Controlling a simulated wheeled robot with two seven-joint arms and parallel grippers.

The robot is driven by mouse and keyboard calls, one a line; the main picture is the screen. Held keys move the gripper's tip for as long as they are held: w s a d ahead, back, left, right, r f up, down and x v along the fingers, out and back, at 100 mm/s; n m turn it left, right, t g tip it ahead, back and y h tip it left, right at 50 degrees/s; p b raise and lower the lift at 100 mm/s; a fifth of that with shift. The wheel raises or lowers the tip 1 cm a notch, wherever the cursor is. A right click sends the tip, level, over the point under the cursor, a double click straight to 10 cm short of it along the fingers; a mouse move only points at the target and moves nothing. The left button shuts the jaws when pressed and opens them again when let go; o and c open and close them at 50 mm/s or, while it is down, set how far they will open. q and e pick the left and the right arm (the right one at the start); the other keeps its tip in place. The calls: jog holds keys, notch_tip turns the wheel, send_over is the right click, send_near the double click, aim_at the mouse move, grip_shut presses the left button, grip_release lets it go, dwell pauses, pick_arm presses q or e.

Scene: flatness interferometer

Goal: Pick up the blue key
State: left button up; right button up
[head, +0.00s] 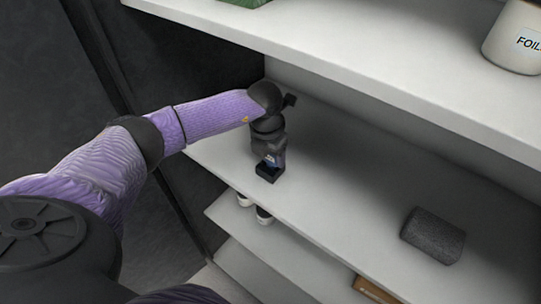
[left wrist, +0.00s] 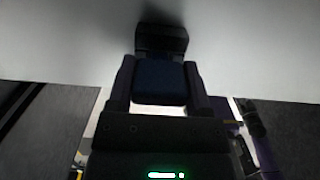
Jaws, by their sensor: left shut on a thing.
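The blue key (left wrist: 160,82) looks dark blue and blocky in the left wrist view, between the two fingers of my left gripper (left wrist: 160,90). The fingers touch it on both sides, so the gripper is shut on it. A small black block (left wrist: 161,40) shows just beyond the key. In the head view my left gripper (head: 271,160) points down over this black block (head: 267,173), near the left edge of the middle shelf. The key is mostly hidden there by the gripper. I cannot tell whether key and block touch. My right gripper is not in view.
The middle shelf (head: 335,190) is mostly clear. A dark grey cylinder (head: 433,236) lies on it at the right. The upper shelf (head: 330,60) overhangs and carries a white FOIL canister (head: 515,38).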

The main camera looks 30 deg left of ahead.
pick_arm(q)
jog(key=shift+c, duration=1.4)
jog(key=shift+r, duration=0.1)
jog(key=shift+r, duration=0.2)
jog(key=r, duration=0.1)
jog(key=r+p, duration=0.1)
jog(key=r, duration=0.1)
jog(key=shift+s+r, duration=0.1)
jog(key=shift+s, duration=0.2)
jog(key=s+a, duration=0.1)
jog(key=s, duration=1.6)
jog(key=shift+s+a, duration=0.15)
jog(key=shift+s, duration=0.05)
